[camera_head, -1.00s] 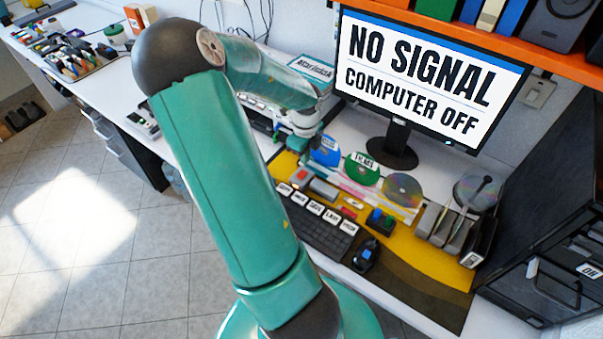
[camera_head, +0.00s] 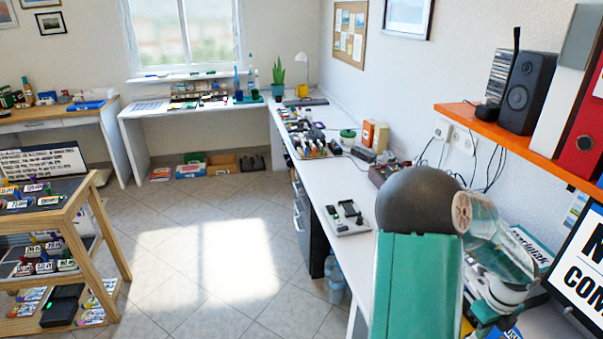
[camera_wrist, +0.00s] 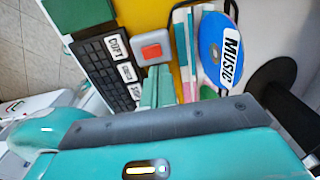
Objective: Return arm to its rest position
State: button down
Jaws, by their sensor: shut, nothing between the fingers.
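My arm is at the right of the head view, its green upper link and dark round joint in front of the white desk (camera_head: 345,222). The forearm bends down to the right, and my gripper is low at the right edge of the desk, largely hidden there. In the wrist view my gripper (camera_wrist: 158,87) shows as two green fingers close together, shut and empty.
A keyboard (camera_wrist: 105,72) with labelled keys is left of the fingers in the wrist view. In the head view, an orange shelf (camera_head: 520,146) with a speaker (camera_head: 520,85) is right of the arm. A wooden rack (camera_head: 75,220) stands left. The tiled floor (camera_head: 210,260) between is clear.

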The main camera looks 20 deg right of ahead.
jog(key=w+a+r+n+t+y, duration=0.1)
jog(key=w+a+r+n, duration=0.4)
jog(key=a, duration=0.3)
jog(key=w+a+r+n+t, duration=0.1)
jog(key=w+a+r+n, duration=0.25)
jog(key=a+n, duration=0.4)
jog(key=w+a+r+n+t+y, duration=0.1)
jog(key=w+a+r+n, duration=0.4)
jog(key=a, duration=0.3)
jog(key=s+a+r+n+t+h, duration=0.1)
jog(key=s+a+r+n, duration=0.2)
jog(key=a+n, duration=0.6)
jog(key=s+a+r+n+t+h, duration=0.1)
jog(key=s+a+r+n, duration=0.2)
jog(key=a+r+n, duration=0.3)
jog(key=a+n, duration=0.4)
jog(key=n, duration=0.1)
jog(key=shift+s+r+t, duration=0.2)
jog(key=shift+r+t, duration=0.1)
jog(key=shift+r, duration=0.1)
jog(key=shift+a, duration=0.15)
